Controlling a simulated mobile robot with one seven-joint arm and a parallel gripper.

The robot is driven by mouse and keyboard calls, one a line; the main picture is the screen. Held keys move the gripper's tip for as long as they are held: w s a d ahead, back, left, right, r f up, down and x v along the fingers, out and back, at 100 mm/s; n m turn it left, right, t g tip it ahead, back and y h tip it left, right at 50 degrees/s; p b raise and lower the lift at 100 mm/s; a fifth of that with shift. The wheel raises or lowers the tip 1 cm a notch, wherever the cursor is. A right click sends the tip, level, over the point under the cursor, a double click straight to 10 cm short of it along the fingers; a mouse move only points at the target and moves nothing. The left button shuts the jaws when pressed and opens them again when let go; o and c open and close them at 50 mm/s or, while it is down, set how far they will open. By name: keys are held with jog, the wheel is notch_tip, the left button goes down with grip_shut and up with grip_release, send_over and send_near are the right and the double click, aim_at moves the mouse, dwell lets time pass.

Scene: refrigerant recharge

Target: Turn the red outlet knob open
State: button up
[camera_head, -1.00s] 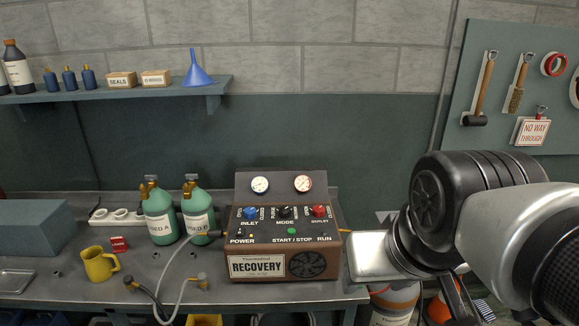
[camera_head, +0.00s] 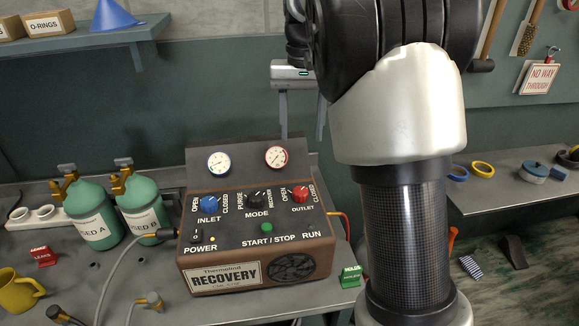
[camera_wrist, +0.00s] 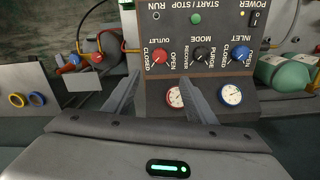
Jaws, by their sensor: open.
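The red outlet knob (camera_head: 300,194) is at the upper right of the brown recovery machine's panel (camera_head: 250,270), between OPEN on its left and CLOSED on its right. I cannot tell its exact pointer setting. The knob also shows in the wrist view (camera_wrist: 154,57), where the panel appears upside down. My gripper (camera_head: 302,138) is open and empty, with its fingers pointing down above and behind the machine. In the wrist view its two fingers (camera_wrist: 160,76) are spread apart and the knob appears just beyond the gap between them. Nothing touches the knob.
The blue inlet knob (camera_head: 209,203) and black mode knob (camera_head: 257,199) share the panel. Two gauges (camera_head: 276,156) stand upright behind the knobs. Green cylinders (camera_head: 90,215) stand at the left. A green block (camera_head: 350,277) sits at the machine's right.

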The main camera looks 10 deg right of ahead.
aim_at(301, 190)
notch_tip(301, 190, down, 17)
jog(key=shift+s+f+b, duration=0.1)
jog(key=shift+s+b, duration=0.05)
jog(key=shift+b, duration=0.85)
jog(key=c, duration=1)
jog(key=shift+c, duration=0.2)
